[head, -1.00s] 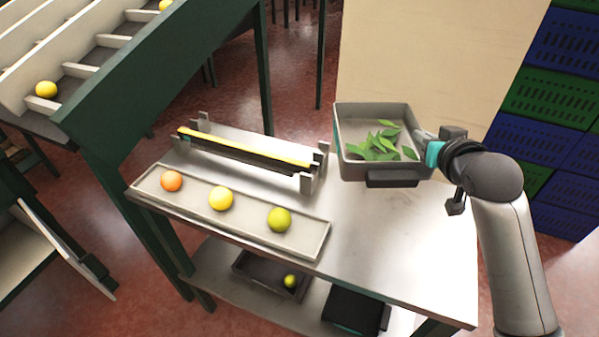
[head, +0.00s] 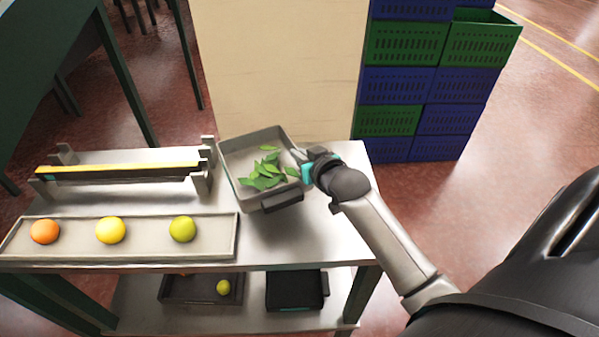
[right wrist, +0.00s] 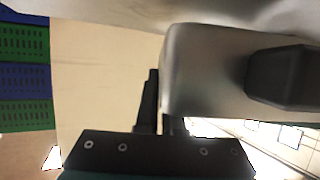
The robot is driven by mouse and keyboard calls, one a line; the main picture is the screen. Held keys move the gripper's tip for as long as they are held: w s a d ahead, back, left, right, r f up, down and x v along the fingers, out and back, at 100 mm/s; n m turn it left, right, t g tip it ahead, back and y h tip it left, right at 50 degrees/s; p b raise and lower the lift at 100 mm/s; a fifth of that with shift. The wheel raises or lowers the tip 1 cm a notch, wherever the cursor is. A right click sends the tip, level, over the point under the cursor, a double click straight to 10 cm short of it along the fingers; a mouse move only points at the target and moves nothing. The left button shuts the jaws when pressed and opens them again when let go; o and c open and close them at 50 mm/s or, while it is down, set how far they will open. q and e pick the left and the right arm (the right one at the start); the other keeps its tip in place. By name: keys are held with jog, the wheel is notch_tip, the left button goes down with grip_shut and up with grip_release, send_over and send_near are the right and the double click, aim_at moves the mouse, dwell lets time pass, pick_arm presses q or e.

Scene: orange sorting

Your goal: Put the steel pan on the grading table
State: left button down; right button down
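The steel pan (head: 228,162) is a shallow rectangular pan with green leaves (head: 262,172) in it and a dark handle (head: 283,201) on its near side. In the head view it is over the right part of the steel grading table (head: 310,226); I cannot tell whether its base touches the top. My right gripper (head: 301,160) is shut on the pan's right wall. In the right wrist view the pan's metal side (right wrist: 205,70) fills the upper right, with the fingers (right wrist: 160,110) at its edge. My left gripper is not in view.
A pale tray (head: 145,250) with an orange, a yellow and a green fruit lies front left. Behind it stands a rack with a yellow bar (head: 120,169). Dark bins (head: 290,292) sit on the lower shelf. A pale panel (head: 280,60) and stacked crates (head: 405,85) stand behind.

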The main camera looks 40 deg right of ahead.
jog(key=shift+f+b, duration=0.6)
jog(key=shift+f, duration=1.7)
jog(key=shift+f, duration=0.1)
jog(key=c, duration=1.5)
grip_release()
jog(key=shift+f, duration=0.15)
jog(key=o, duration=0.5)
jog(key=shift+c, duration=0.2)
jog(key=shift+r, duration=0.25)
jog(key=p+v, duration=0.2)
jog(key=v, duration=1)
jog(key=shift+f, duration=0.1)
